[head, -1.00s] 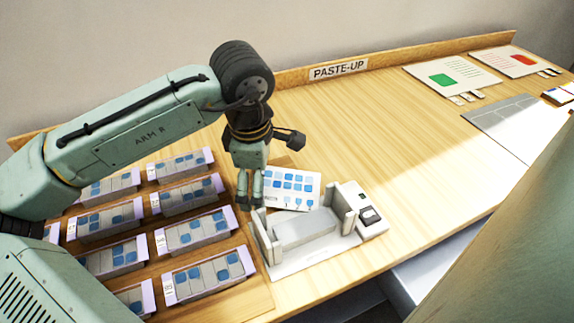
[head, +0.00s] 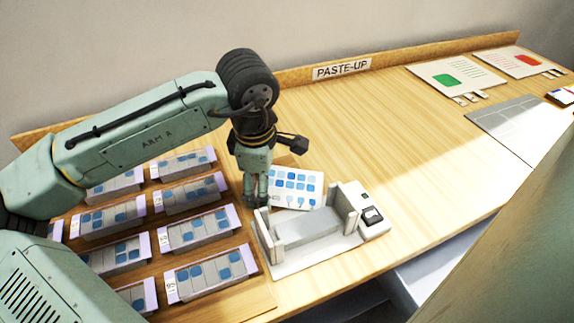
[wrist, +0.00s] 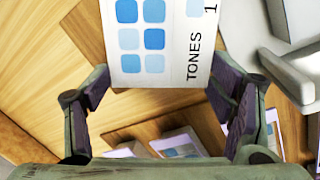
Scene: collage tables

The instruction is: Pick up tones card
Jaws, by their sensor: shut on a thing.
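The tones card (head: 297,188) is white with rows of blue squares. In the head view it stands tilted behind the white device, just right of my gripper (head: 257,200). In the wrist view the tones card (wrist: 155,45) reads "TONES 1" and its near end lies between the two fingers of my gripper (wrist: 158,88). In the head view the fingers hide the card's left end.
A white device with upright side walls (head: 310,230) stands close in front of the card. Several trays of blue-marked cards (head: 208,275) lie on the left. Open table (head: 390,140) stretches right, with printed sheets (head: 452,78) at the back.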

